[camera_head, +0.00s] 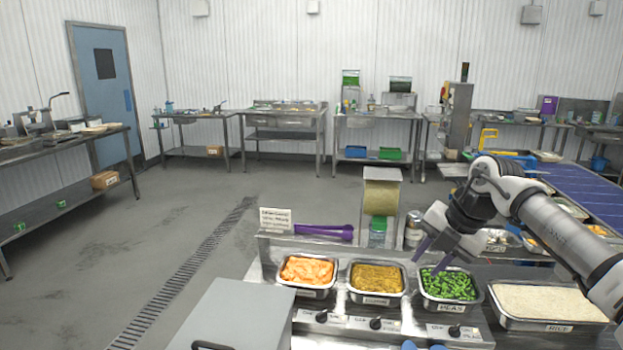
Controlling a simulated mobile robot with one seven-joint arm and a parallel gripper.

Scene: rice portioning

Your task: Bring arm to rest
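My arm (565,235) reaches in from the right edge, white with dark joints. My gripper (427,265) points down above the pan of peas (448,285). Its two dark purple fingers stand apart with nothing seen between them, so it looks open. The fingertips overlap the far left part of the peas pan in the picture; the height above it is hard to judge.
A counter holds pans of orange food (307,270), yellow-brown food (377,279) and rice (549,303). A grey lid (235,315) is at front left. A blue conveyor (592,190) runs at right. The floor at left is clear.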

